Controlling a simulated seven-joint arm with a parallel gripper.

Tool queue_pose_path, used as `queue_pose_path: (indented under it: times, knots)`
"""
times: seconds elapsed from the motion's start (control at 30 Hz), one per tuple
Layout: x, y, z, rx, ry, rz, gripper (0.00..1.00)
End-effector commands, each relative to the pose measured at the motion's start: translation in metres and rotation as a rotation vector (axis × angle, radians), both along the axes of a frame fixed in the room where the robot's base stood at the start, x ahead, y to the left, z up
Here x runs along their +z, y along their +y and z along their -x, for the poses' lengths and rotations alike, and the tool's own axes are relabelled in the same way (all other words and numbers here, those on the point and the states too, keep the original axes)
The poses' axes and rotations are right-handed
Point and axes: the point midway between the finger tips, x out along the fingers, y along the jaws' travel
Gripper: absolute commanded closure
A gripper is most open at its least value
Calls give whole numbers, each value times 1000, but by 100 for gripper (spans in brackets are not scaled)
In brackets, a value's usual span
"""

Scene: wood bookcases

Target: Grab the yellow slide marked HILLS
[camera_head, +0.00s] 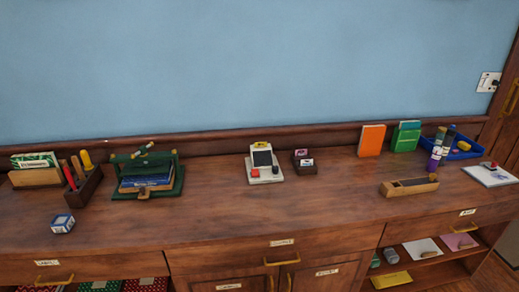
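A small white device with a dark screen (262,158) stands at the middle of the wooden counter. A small yellow piece (261,145) shows at its top edge; any marking on it is too small to read. Beside it, on the right, a small dark box (304,167) holds small pale and purplish cards or slides. I cannot read HILLS on anything, so I cannot tell for sure which thing is the yellow slide. My gripper is not in view.
A green press (177,184) and a tool holder (84,187) stand left on the counter (225,218). A long wooden box (409,187), orange book (371,141) and blue tray (466,149) are right. The counter's front middle is clear. A yellow item (392,280) lies on a lower shelf.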

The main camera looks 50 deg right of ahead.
Motion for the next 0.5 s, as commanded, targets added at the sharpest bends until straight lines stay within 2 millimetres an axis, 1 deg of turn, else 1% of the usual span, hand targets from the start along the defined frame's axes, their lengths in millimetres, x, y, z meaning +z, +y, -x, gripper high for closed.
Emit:
queue_pose_path:
  times: [0.47, 0.5]
  knots:
    - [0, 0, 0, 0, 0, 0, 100]
    - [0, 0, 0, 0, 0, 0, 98]
